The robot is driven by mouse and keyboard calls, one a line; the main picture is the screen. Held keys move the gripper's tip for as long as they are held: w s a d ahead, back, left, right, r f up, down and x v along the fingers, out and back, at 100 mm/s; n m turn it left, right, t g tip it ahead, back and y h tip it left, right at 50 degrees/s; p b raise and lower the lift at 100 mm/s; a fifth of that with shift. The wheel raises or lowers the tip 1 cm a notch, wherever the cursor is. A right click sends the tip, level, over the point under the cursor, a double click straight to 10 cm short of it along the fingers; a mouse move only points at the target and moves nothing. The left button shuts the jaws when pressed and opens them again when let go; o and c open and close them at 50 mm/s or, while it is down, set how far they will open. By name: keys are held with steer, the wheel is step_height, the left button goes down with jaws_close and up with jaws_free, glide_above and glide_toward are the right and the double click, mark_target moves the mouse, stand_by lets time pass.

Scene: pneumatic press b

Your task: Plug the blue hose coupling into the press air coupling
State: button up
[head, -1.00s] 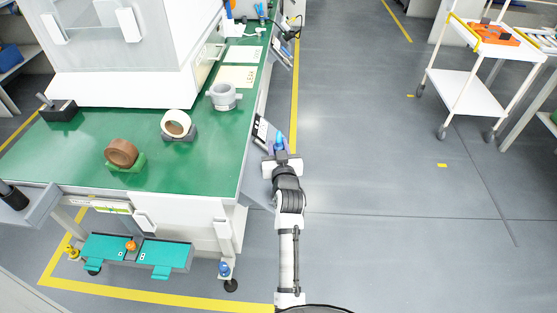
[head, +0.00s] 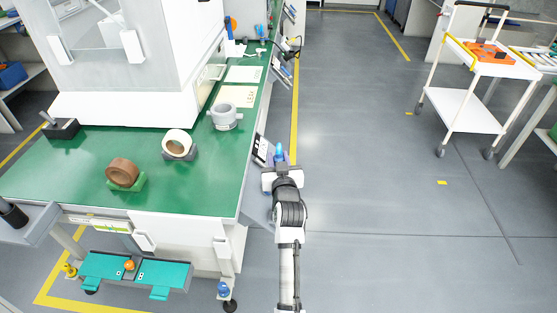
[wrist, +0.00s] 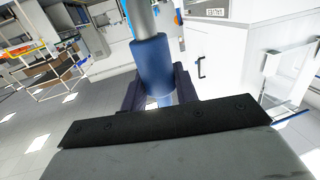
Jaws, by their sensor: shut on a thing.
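The blue hose coupling (wrist: 152,68) is a blue cylinder with a grey upper end, upright between my dark fingers in the wrist view. In the head view its light blue top (head: 279,149) shows just beyond my gripper (head: 281,163). My gripper is shut on it, beside the right edge of the green bench, over the aisle. The press (head: 125,80) is the large white housing on the bench. I cannot make out its air coupling for certain in either view.
A small panel (head: 262,149) on the bench edge is close left of my gripper. A grey ring-shaped part (head: 225,117), a cream roll (head: 177,144) and a brown roll (head: 123,172) stand on the bench (head: 75,165). A white cart (head: 465,105) stands far right. The aisle floor between is clear.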

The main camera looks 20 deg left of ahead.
mark_target(279, 153)
steer(key=shift+r+p, duration=1.55)
steer(key=shift+r, duration=0.7)
